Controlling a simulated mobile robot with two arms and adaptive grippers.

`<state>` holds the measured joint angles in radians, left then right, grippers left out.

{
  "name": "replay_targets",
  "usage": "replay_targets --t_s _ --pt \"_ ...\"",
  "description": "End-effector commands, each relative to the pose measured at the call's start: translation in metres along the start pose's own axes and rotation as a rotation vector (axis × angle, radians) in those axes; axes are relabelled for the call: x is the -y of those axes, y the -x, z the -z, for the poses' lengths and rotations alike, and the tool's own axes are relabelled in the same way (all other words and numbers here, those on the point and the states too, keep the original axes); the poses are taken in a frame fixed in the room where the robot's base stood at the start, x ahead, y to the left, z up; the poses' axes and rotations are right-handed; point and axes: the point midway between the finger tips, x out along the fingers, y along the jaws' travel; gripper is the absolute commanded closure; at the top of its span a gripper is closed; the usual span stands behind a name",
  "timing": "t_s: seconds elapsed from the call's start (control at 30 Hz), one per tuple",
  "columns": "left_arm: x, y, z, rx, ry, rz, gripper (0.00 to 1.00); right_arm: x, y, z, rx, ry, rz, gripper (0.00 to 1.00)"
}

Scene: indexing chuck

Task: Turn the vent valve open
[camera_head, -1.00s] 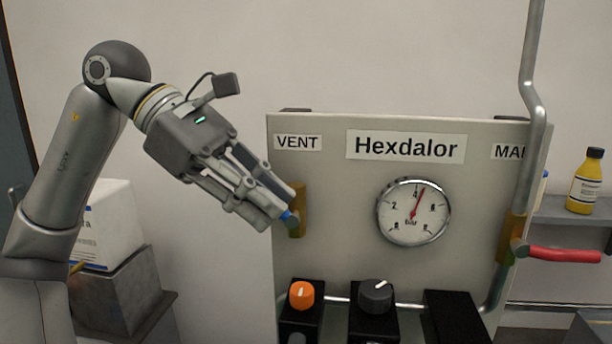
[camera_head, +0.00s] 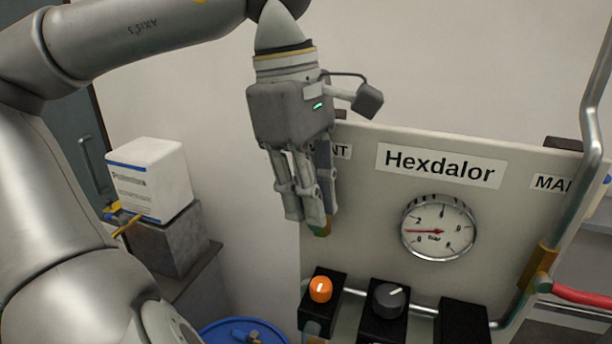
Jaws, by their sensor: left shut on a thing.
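The vent valve (camera_head: 321,230) is on the grey panel, below the partly covered VENT label (camera_head: 338,151). Only a small brownish-green bit of it shows at the fingertips; the handle is hidden by the fingers. My left gripper (camera_head: 316,218) points down in front of the panel's left edge and is shut on the valve handle. The pressure gauge (camera_head: 438,228) has its red needle pointing left, low on the scale, below the 2. My right gripper is not in view.
An orange knob (camera_head: 320,289) and a dark knob (camera_head: 387,296) sit below the gauge. A red lever (camera_head: 583,295) and an upright pipe (camera_head: 588,130) are at the right. A white box (camera_head: 150,178) and a blue drum (camera_head: 243,329) stand left of the panel.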

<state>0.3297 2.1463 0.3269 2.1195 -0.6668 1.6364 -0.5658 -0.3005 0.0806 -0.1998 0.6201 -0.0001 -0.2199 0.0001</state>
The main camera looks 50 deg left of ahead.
Motion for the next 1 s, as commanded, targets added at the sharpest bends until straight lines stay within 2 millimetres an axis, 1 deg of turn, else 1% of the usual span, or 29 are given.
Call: replay_targets --t_s 0.2,0.6,0.63,0.77,0.8,1.0 --pt "0.0014 -0.0015 -0.0014 -0.037 -0.002 0.015 1.0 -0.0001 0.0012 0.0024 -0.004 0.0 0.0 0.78" --pt "0.0015 -0.0017 -0.0014 -0.04 -0.001 0.016 1.0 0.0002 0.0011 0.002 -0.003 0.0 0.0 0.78" --pt "0.0015 -0.0018 -0.0014 -0.04 -0.001 0.016 0.84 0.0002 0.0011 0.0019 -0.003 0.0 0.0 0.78" --pt "0.0012 -0.0018 -0.0013 -0.04 -0.001 0.015 0.67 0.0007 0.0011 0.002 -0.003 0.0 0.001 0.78" --pt "0.001 -0.0018 -0.0013 -0.04 -0.001 0.015 0.65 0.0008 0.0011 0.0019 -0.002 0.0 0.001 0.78" --pt "0.0 -0.0009 -0.0015 -0.038 0.0 0.01 0.65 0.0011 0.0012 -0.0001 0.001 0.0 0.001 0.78"
